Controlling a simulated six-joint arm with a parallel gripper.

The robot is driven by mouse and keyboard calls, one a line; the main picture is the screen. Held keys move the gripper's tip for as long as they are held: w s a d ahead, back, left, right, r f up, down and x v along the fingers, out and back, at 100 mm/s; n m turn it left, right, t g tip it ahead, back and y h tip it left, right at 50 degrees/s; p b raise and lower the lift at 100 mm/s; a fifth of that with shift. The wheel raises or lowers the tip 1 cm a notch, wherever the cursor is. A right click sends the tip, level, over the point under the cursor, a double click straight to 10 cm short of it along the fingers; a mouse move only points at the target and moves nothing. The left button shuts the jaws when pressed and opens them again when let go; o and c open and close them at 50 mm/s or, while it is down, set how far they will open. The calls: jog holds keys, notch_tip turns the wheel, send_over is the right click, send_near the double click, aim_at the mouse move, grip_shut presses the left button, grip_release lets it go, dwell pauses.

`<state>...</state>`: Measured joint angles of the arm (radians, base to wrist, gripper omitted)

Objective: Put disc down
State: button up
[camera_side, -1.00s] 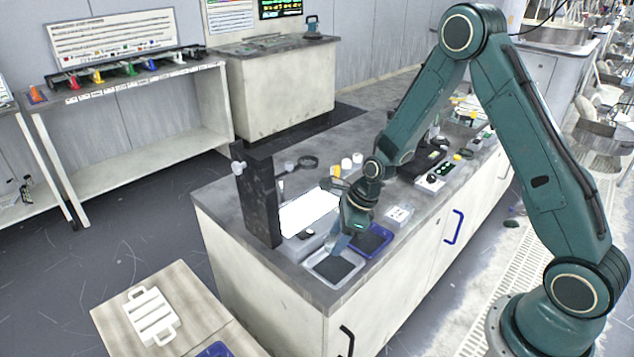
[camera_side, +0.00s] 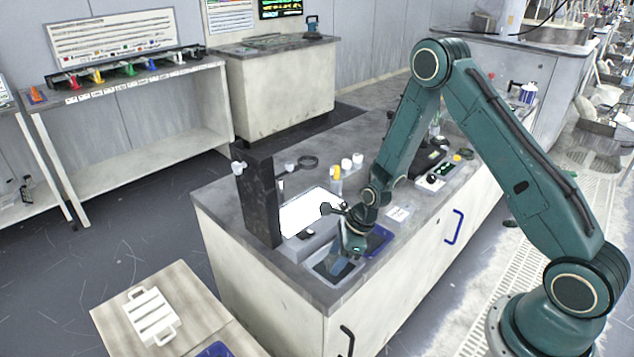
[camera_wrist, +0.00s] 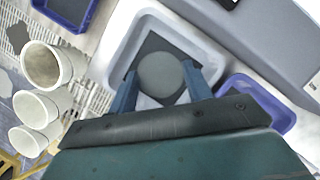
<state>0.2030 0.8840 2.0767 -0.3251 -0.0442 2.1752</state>
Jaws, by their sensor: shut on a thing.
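My gripper (camera_wrist: 168,88) is shut on a round grey disc (camera_wrist: 161,75), with one blue finger on each side of it in the wrist view. The disc is over the dark pad inside a white tray (camera_wrist: 118,48). I cannot tell if the disc touches the pad. In the side view my gripper (camera_side: 340,262) points down at the same white tray (camera_side: 322,280) at the near corner of the bench, and the disc is hidden there. A blue tray (camera_side: 380,240) stands just right of the white one; it also shows in the wrist view (camera_wrist: 262,98).
A black upright post (camera_side: 260,200) and a bright white panel (camera_side: 308,212) stand on the bench left of and behind my gripper. White cups (camera_wrist: 45,65) show at the left of the wrist view. A lower table (camera_side: 185,290) holds a white rack (camera_side: 152,316).

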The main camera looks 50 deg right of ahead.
jog(key=shift+f, duration=0.35)
jog(key=o, duration=1)
jog(key=shift+r, duration=0.15)
jog(key=v, duration=1.2)
jog(key=shift+w+r, duration=0.1)
